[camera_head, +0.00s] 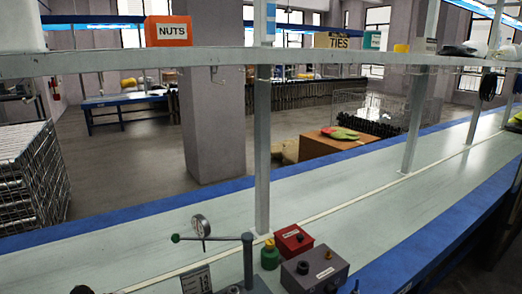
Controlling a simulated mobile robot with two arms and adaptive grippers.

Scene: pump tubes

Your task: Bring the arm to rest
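Neither of my grippers can be made out in the head view, and no arm of mine is clearly visible. The long workbench (360,215) with a pale top and blue edge runs from the lower left to the upper right. At its near part stand a grey box with dark knobs (316,270), a red box (293,240), a green bottle with a yellow cap (269,254) and a dark lever fixture (247,262). A small dark shape (82,289) is cut off by the bottom edge; I cannot tell what it is.
A round gauge (201,226) stands beside the lever. A grey shelf (120,62) crosses above the bench on posts (262,150), carrying an orange NUTS bin (168,31) and a TIES box (333,40). The bench top toward the right is clear.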

